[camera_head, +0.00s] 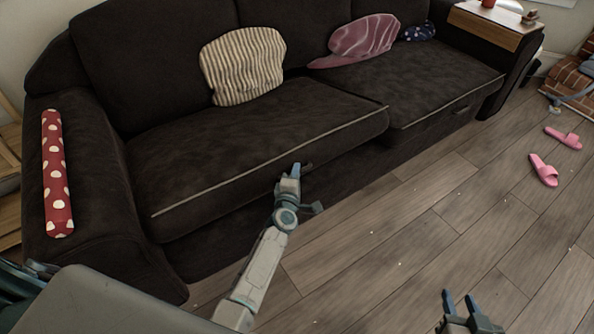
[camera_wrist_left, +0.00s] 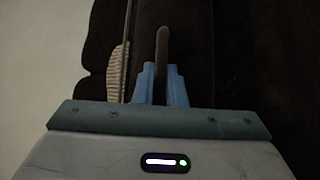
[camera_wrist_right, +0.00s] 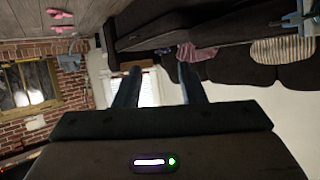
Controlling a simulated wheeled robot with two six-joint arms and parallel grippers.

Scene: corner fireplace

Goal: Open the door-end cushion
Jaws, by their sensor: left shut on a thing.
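The dark brown sofa has two seat cushions with pale piping: a left one (camera_head: 225,150) and a right one (camera_head: 430,82). I cannot tell from the frames which is the door-end one. My left gripper (camera_head: 291,172) is at the front edge of the left seat cushion. In the left wrist view its blue fingers (camera_wrist_left: 161,80) are shut on a slim brown-grey bar handle (camera_wrist_left: 162,45). The right cushion has a similar handle (camera_head: 461,109) on its front. My right gripper (camera_head: 460,302) is over the floor, open and empty; its fingers show apart in the right wrist view (camera_wrist_right: 158,85).
A striped pillow (camera_head: 243,65), a pink pillow (camera_head: 358,40) and a blue dotted pillow (camera_head: 418,31) lie against the backrest. A red dotted roll (camera_head: 56,172) lies on the left armrest. Pink slippers (camera_head: 543,170) are on the otherwise open wood floor (camera_head: 400,240).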

